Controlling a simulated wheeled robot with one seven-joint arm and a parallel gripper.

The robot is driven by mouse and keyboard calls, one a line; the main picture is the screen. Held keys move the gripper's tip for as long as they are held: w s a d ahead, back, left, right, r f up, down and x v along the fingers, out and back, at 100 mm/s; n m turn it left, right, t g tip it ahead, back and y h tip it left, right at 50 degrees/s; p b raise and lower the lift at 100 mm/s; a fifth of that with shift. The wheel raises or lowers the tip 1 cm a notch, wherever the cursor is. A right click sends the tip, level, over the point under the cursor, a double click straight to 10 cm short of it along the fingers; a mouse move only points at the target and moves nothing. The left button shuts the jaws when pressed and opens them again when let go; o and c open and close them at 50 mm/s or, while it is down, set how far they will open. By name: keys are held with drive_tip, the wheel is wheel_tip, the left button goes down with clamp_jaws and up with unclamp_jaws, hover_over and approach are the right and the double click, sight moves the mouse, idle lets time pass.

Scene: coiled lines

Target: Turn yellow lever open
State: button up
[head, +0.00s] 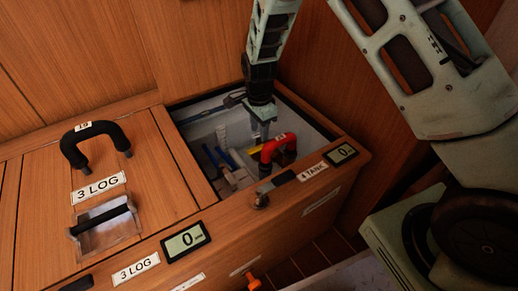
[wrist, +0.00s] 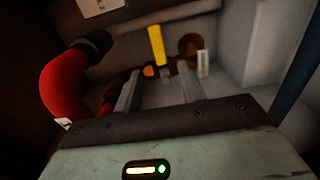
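The yellow lever (wrist: 157,46) stands upright in the wrist view, beyond my fingers and near the top middle. Its lower end meets a dark brownish fitting. In the head view a bit of the yellow lever (head: 253,150) shows low in the open compartment, partly hidden by the red pipe. My gripper (wrist: 160,80) is open, its two grey fingers apart with nothing seen between them. The lever is ahead of the gap, and I cannot tell how far. In the head view my gripper (head: 262,130) reaches down into the compartment, just above the red pipe.
A thick red pipe (wrist: 62,88) with a black end curves close on the left of my fingers. Blue handles (head: 228,158) lie left in the compartment, whose wooden rim (head: 318,160) surrounds my arm closely. A closed hatch (head: 150,175) with a black handle is at left.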

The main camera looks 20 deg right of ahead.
sight(259, 147)
wheel_tip(259, 147, down, 6)
drive_tip(key=b, duration=0.2)
drive_tip(key=shift+b, duration=0.4)
clamp_jaws()
